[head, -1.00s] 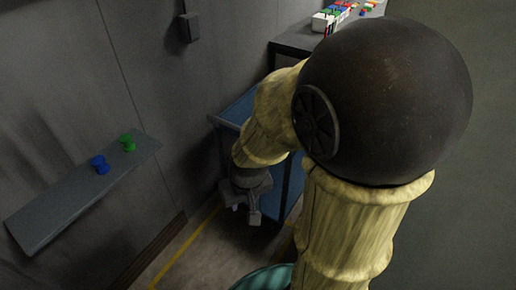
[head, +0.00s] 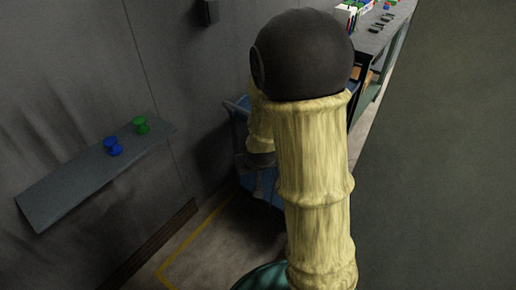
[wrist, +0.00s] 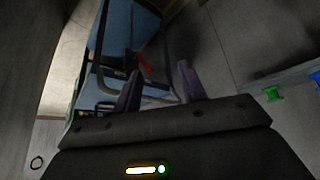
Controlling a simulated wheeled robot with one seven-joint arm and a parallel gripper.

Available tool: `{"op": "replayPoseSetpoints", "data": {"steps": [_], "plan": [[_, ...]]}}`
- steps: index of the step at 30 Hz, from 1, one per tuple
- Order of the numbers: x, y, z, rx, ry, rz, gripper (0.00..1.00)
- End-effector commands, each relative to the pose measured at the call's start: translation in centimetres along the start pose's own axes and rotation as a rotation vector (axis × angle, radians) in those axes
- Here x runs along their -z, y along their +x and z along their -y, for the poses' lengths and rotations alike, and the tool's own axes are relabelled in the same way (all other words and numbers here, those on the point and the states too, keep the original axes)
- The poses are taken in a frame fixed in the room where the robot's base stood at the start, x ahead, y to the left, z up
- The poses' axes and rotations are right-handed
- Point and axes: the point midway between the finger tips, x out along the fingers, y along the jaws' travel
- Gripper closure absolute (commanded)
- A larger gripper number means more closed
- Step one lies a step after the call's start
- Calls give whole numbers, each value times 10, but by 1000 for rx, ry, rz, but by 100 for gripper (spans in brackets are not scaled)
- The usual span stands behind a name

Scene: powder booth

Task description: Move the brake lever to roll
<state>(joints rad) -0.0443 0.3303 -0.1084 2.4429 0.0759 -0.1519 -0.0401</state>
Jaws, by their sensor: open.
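A red lever (wrist: 145,65), which looks like the brake lever, shows between my fingers in the wrist view, beyond the fingertips, by the blue cart (wrist: 112,35) and its grey tube frame. I cannot tell its exact setting, and no roll mark is readable. My gripper (wrist: 158,68) is open and empty, its two purple-grey fingers pointing towards the cart. In the head view, my gripper (head: 262,183) hangs low beside the blue cart (head: 238,108), partly hidden by my arm. The lever is hidden in that view.
A grey wall shelf (head: 60,195) on the left carries a blue spool (head: 113,147) and a green spool (head: 141,125). A workbench (head: 372,40) with small parts stands behind the cart. A yellow floor line (head: 190,245) runs near the wall.

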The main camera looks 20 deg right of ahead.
Motion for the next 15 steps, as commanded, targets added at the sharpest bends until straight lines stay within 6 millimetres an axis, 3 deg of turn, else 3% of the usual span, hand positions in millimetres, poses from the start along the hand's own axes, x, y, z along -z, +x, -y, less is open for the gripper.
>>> {"op": "replayPoseSetpoints", "data": {"steps": [1,3,9,15], "plan": [[1,31,-5,-22,3,-37,59],[10,60,-13,-54,4,-103,59],[28,136,-36,-159,-29,-299,59],[34,201,-58,-270,-118,-499,59]]}}
